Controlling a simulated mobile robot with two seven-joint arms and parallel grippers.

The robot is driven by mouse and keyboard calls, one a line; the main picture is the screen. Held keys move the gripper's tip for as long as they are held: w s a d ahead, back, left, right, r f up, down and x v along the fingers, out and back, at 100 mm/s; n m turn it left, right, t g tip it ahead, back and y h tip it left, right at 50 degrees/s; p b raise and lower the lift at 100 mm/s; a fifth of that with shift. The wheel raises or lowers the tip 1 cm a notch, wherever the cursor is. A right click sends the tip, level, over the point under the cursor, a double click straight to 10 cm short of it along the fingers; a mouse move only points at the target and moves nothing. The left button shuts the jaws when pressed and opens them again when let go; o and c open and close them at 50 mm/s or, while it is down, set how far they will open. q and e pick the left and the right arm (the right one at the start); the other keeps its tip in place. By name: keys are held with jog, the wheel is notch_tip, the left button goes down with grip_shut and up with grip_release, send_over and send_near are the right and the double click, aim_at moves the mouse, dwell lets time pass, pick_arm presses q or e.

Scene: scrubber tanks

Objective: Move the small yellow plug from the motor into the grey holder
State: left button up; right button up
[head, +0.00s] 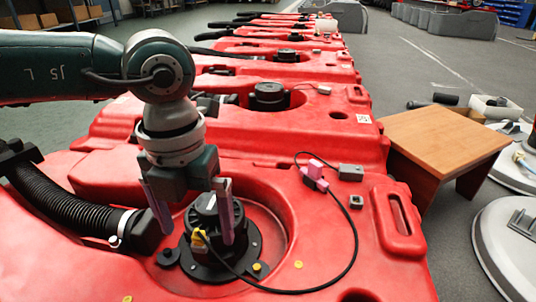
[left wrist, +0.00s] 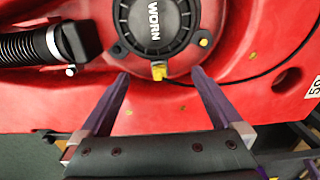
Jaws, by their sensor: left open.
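The small yellow plug (head: 199,236) sits at the front side of the black motor (head: 205,215), with a black cable near it. In the left wrist view the plug appears between the fingertips (left wrist: 161,73); no contact shows. A small grey block with a dark opening (head: 356,201), seemingly the holder, sits on the red tank to the right. My right gripper is not in view.
A pink connector (head: 314,171) on the black cable lies near another grey block (head: 350,172). A black ribbed hose (head: 70,205) lies left of the motor. Small yellow caps dot the red tank (head: 400,270). A wooden table (head: 440,137) stands at the right.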

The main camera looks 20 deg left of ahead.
aim_at(198, 233)
pick_arm(q)
notch_tip(198, 233, up, 8)
jog(key=p, duration=0.4)
jog(key=shift+r+p, duration=0.15)
jog(key=shift+p, duration=0.15)
